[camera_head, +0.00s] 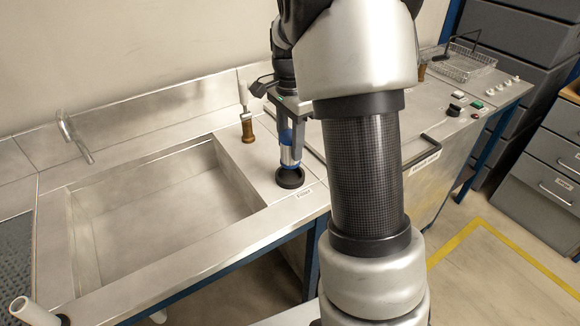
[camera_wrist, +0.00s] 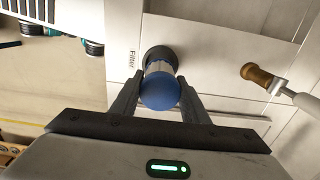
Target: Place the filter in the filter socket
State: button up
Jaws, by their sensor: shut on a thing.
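The filter (camera_head: 288,153) is a small upright cylinder with a blue top and a silver body. My gripper (camera_head: 290,140) is shut on it from above. In the wrist view the filter's blue cap (camera_wrist: 160,92) shows between the two fingers of my gripper (camera_wrist: 160,100). The filter socket (camera_head: 290,178) is a round black ring on the metal bench beside the "Filter" label. The filter's lower end is at the socket, which also shows behind it in the wrist view (camera_wrist: 159,54). I cannot tell whether the filter is fully seated.
A sink basin (camera_head: 165,215) lies left of the socket, with a curved tap (camera_head: 75,138) at its back. A brass valve with a white handle (camera_head: 247,128) stands behind the socket. A wire basket (camera_head: 460,63) and control buttons (camera_head: 478,104) are on the right bench.

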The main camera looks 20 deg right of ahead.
aim_at(290, 160)
notch_tip(290, 160, down, 6)
jog(key=shift+r+b, duration=0.15)
jog(key=shift+b, duration=0.2)
jog(key=shift+f, duration=0.2)
jog(key=o, duration=1.2)
jog(key=shift+c, duration=0.2)
jog(key=shift+r, duration=0.15)
